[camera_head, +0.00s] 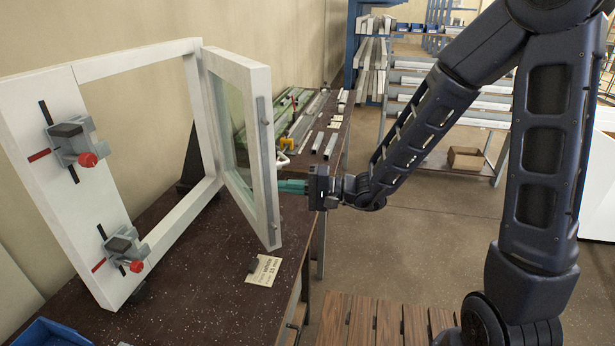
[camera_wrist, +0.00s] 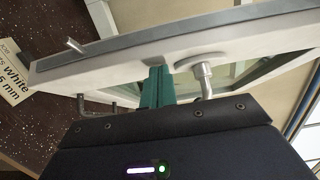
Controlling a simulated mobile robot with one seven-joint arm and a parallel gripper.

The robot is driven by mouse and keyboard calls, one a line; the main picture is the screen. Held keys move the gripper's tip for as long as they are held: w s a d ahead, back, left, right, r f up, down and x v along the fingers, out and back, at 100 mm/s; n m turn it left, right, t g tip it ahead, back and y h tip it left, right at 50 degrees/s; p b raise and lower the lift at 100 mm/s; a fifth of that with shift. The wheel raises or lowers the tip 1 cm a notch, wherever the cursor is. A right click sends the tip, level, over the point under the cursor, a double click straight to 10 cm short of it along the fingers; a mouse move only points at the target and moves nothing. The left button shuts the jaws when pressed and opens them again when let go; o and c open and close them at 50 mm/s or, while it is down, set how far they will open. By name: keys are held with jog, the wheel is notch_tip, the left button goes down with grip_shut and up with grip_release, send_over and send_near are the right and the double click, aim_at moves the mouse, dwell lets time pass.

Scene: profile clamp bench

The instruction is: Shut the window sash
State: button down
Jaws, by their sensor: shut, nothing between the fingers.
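The white window sash (camera_head: 245,140) is hinged on the white frame (camera_head: 206,188) and stands swung open. Its free edge with a grey metal strip (camera_head: 265,150) faces my arm. My gripper (camera_head: 281,187) is shut and empty, with its green fingers at the sash's outer side near the free edge. In the wrist view the fingers (camera_wrist: 157,85) reach up to the white sash edge (camera_wrist: 125,68), beside the sash's silver handle (camera_wrist: 203,75). They look very close to the sash; I cannot tell whether they touch it.
Two clamps with red knobs (camera_head: 78,144) (camera_head: 124,248) sit on the frame's left board. A paper label (camera_head: 264,270) lies on the dark bench (camera_head: 200,300). Metal profiles (camera_head: 310,115) lie behind the sash. A blue bin (camera_head: 50,333) is at the lower left.

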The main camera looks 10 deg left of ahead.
jog(key=s+a, duration=0.7)
jog(key=a, duration=0.3)
jog(key=s+a, duration=0.7)
jog(key=a, duration=0.3)
jog(key=shift+s, duration=0.25)
jog(key=shift+d, duration=0.15)
